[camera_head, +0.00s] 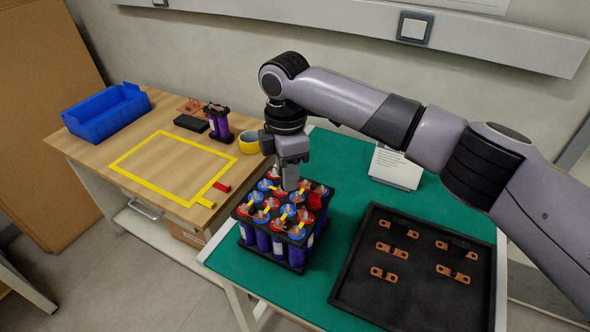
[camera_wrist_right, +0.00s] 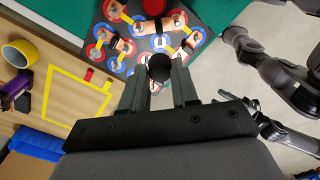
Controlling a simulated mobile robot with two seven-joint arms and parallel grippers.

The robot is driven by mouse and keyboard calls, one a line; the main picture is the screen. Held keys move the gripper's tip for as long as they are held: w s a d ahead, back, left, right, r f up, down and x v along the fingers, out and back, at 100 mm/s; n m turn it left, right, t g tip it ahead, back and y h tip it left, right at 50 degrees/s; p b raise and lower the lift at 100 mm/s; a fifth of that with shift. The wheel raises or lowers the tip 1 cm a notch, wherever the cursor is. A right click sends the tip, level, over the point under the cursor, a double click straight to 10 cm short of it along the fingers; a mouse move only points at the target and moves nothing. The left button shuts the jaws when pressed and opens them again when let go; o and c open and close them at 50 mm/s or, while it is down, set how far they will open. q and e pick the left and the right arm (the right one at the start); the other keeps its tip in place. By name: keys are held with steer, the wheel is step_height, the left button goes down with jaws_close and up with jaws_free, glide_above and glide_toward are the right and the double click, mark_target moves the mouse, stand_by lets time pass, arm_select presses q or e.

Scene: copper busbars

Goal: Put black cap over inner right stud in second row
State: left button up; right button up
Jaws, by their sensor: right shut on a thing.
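My right gripper (camera_head: 290,182) points down over the back part of the battery pack (camera_head: 272,264). In the right wrist view the gripper (camera_wrist_right: 160,80) is shut on a round black cap (camera_wrist_right: 159,67), held between the fingertips above the pack's top. The pack has purple cells with red and blue rings, copper busbars and yellow strips. The fingers and cap hide the part of the pack beneath them, so I cannot tell which stud lies under the cap or whether it touches one.
A black tray (camera_head: 350,300) with several copper busbars (camera_head: 383,274) lies right of the pack on the green mat (camera_head: 318,290). A white sign (camera_head: 396,168) stands behind. On the wooden table at left are a blue bin (camera_head: 106,113), yellow tape roll (camera_head: 249,142) and purple cell module (camera_head: 218,124).

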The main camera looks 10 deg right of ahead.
mark_target(288, 205)
steer(key=shift+f, duration=0.7)
step_height(288, 205, down, 3)
steer(key=shift+r+b, duration=0.15)
steer(key=shift+b, duration=0.9)
steer(key=shift+r, duration=0.25)
steer(key=shift+p, duration=0.95)
steer(key=shift+f+b, duration=0.35)
steer(key=shift+f, duration=1.3)
steer(key=shift+f, duration=0.25)
